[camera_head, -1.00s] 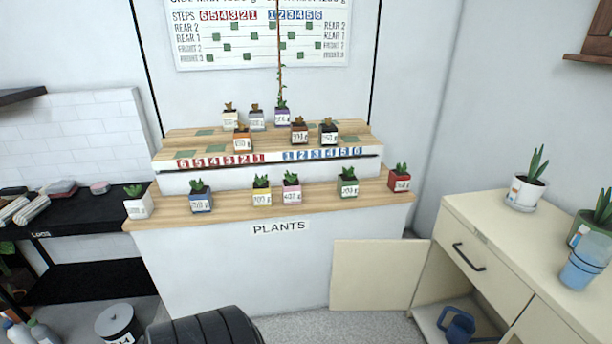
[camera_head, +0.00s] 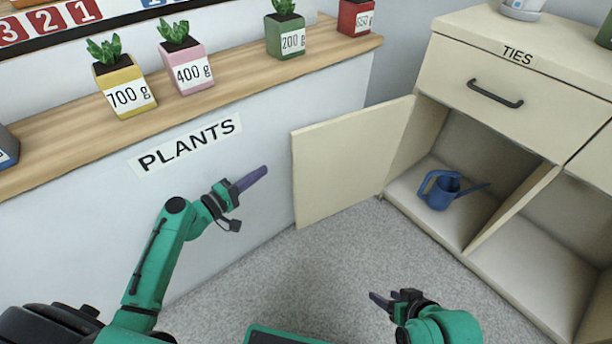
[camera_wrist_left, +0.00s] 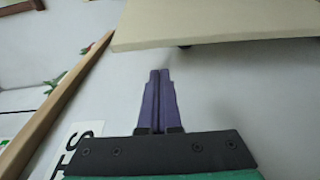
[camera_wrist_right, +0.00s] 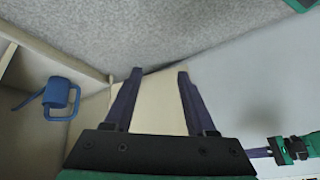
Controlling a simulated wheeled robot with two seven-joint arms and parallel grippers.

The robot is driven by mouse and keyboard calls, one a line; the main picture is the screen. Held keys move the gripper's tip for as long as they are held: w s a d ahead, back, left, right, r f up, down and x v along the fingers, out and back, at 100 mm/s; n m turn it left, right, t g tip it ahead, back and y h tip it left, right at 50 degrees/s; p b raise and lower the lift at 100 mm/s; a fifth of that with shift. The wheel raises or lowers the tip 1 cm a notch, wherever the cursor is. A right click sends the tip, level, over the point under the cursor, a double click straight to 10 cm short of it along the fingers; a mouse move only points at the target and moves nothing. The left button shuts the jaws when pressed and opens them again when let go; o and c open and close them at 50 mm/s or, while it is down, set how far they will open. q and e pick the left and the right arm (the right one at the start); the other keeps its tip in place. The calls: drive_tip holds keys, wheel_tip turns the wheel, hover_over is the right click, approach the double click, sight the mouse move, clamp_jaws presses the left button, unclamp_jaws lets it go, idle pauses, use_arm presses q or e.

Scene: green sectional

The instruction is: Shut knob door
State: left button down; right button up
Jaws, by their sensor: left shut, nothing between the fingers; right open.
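The cream cabinet door (camera_head: 345,160) stands wide open, swung out to the left from the cabinet (camera_head: 480,215). It also shows at the top of the left wrist view (camera_wrist_left: 215,25) and between the fingers in the right wrist view (camera_wrist_right: 155,100). No knob shows clearly; a small dark bit pokes out under the door's edge in the left wrist view. My left gripper (camera_head: 252,178) is shut and empty, left of the door's free edge and apart from it. My right gripper (camera_head: 385,300) is open and empty, low in front of the cabinet, apart from the door.
A blue watering can (camera_head: 440,190) stands inside the open compartment. A drawer with a dark handle (camera_head: 495,94) sits above it. The plant shelf (camera_head: 240,90) with potted succulents stands behind my left arm.

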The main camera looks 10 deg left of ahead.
use_arm(q)
drive_tip(key=x, duration=1)
drive_tip(key=shift+r, duration=0.45)
use_arm(e)
drive_tip(key=shift+w+a+f+t+y, duration=0.1)
drive_tip(key=shift+w+a+t+y, duration=0.15)
drive_tip(key=shift+a, duration=0.2)
drive_tip(key=shift+w+a+f+t+y, duration=0.15)
drive_tip(key=shift+w+a+t, duration=0.1)
drive_tip(key=shift+a, duration=0.2)
use_arm(q)
drive_tip(key=shift+d, duration=0.15)
use_arm(e)
drive_tip(key=shift+s+r, duration=0.1)
